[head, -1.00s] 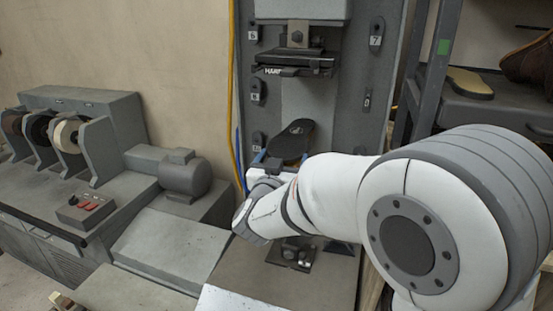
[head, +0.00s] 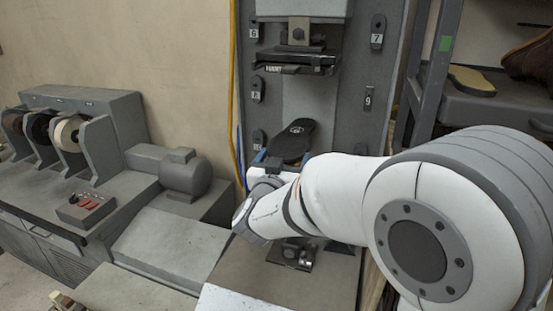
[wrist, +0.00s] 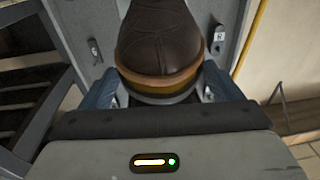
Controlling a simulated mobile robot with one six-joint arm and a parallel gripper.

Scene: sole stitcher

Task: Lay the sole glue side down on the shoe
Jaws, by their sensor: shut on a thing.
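The black sole (head: 293,140) is in my gripper (head: 280,162), with its dark face and a round logo showing upward in the head view. My gripper's blue fingers are shut on it; in the wrist view my gripper (wrist: 161,86) has a finger at each side of the sole's grey edge (wrist: 160,99). The brown shoe (wrist: 158,38) shows in the wrist view, its toe and tan welt right beside the sole edge. I cannot tell whether sole and shoe touch. The glue side is hidden.
A black press pad (head: 296,62) hangs above the sole on the grey machine column (head: 345,125). A rack (head: 470,110) at the right holds a tan sole (head: 472,80) and another brown shoe (head: 530,62). A bench with thread spools and a motor (head: 185,178) stands left.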

